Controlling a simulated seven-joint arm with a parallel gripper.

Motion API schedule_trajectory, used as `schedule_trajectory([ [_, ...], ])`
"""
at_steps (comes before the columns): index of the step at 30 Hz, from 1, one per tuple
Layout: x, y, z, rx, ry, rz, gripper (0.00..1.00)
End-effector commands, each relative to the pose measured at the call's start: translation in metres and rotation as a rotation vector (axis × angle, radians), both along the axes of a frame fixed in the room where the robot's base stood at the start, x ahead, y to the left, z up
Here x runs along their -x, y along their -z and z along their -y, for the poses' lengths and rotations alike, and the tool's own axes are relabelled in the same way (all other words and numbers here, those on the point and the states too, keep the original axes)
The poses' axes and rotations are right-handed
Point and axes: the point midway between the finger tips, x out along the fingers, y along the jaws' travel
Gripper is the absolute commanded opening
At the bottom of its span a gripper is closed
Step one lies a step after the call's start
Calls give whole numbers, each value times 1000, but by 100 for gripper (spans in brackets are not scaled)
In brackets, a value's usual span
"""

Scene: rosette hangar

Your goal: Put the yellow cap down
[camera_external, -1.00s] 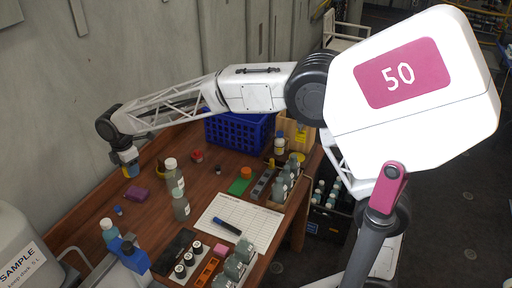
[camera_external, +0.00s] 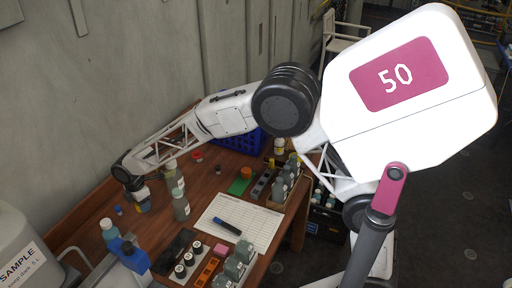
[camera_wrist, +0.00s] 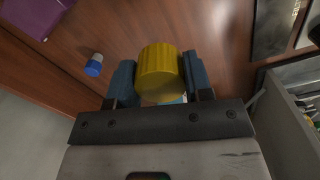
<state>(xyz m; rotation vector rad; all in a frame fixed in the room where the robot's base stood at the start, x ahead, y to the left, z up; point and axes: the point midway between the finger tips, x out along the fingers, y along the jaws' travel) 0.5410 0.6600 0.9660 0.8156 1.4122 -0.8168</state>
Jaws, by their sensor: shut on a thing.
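My gripper (camera_wrist: 161,80) is shut on the yellow cap (camera_wrist: 160,64), a ribbed cylinder gripped between the two blue-grey fingers in the wrist view. A pale, bluish bit shows just under the cap; I cannot tell what it is. In the external view my gripper (camera_external: 143,204) points down over the left part of the wooden table (camera_external: 82,226). The cap is not clearly visible there. I cannot tell how high it is above the wood.
A small blue-and-white piece (camera_wrist: 94,65) lies left of the cap, and a purple block (camera_wrist: 40,14) lies beyond it. Tall grey bottles (camera_external: 180,207) stand close right of my gripper. Bare wood surrounds the small piece.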

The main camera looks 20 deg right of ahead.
Motion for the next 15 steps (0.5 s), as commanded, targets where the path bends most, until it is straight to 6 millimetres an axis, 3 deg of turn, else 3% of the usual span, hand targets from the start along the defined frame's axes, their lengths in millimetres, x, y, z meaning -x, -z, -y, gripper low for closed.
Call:
schedule_trajectory([
  [6, 0, 38, 0, 0, 0, -1, 25],
  [15, 0, 54, 0, 0, 0, 1, 25],
])
